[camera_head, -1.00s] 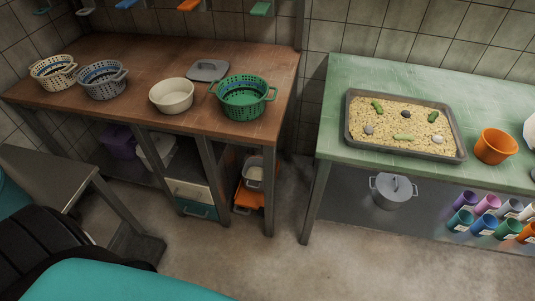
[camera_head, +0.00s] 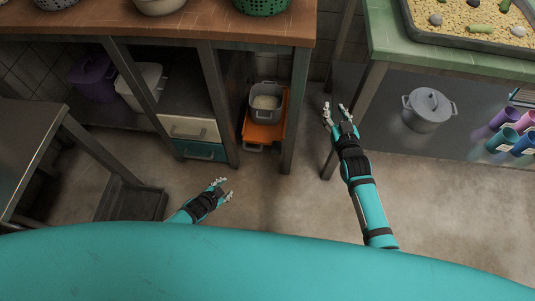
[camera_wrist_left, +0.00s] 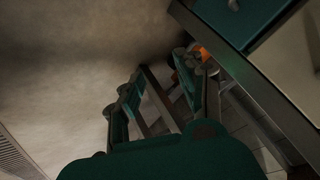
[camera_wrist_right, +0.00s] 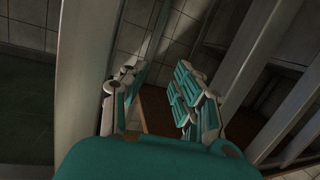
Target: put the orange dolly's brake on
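The orange dolly (camera_head: 262,132) stands on the floor under the brown wooden table, between the table's legs. A grey pot with pale contents (camera_head: 265,103) sits on it. A grey piece, perhaps a handle or pedal, shows at its front edge; I cannot make out a brake. My left gripper (camera_head: 224,188) is open and empty over the floor, in front of the table and left of the dolly. A bit of orange shows beyond its fingers in the left wrist view (camera_wrist_left: 203,52). My right gripper (camera_head: 335,111) is open and empty, right of the dolly, near the gap between the two tables.
A drawer unit (camera_head: 190,129) stands left of the dolly, and a table leg (camera_head: 297,110) is between the dolly and my right gripper. The green table's leg (camera_head: 350,130) is close to my right arm. A lidded grey pot (camera_head: 428,108) sits on the lower shelf. The front floor is clear.

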